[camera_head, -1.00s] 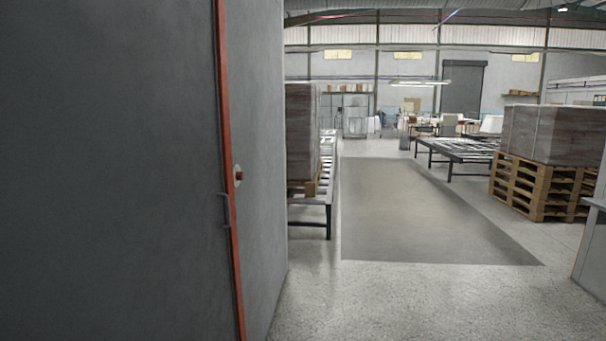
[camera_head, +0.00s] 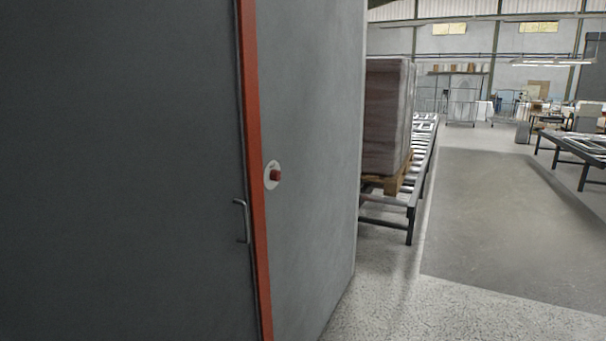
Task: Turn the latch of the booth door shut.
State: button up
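The dark grey booth door (camera_head: 120,170) fills the left of the view and appears to lie against its red frame edge (camera_head: 253,150). A small grey bar handle (camera_head: 241,221) sits near the door's right edge. Right of the red strip, on the light grey booth wall (camera_head: 315,130), is a round pale plate with a small red knob (camera_head: 275,175), which looks like the latch. Its exact turn position is too small to tell. My gripper is not in view.
A conveyor (camera_head: 411,200) with a tall wrapped stack (camera_head: 385,115) on a pallet stands beyond the booth corner. Open floor (camera_head: 440,310) with a darker grey mat (camera_head: 500,210) lies to the right. Another low metal table (camera_head: 575,150) stands at the far right.

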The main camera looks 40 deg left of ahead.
aim_at(275, 175)
jog(key=u, duration=0.35)
jog(key=i, duration=1.15)
jog(key=u, duration=0.65)
jog(key=i, duration=0.45)
jog(key=u, duration=0.2)
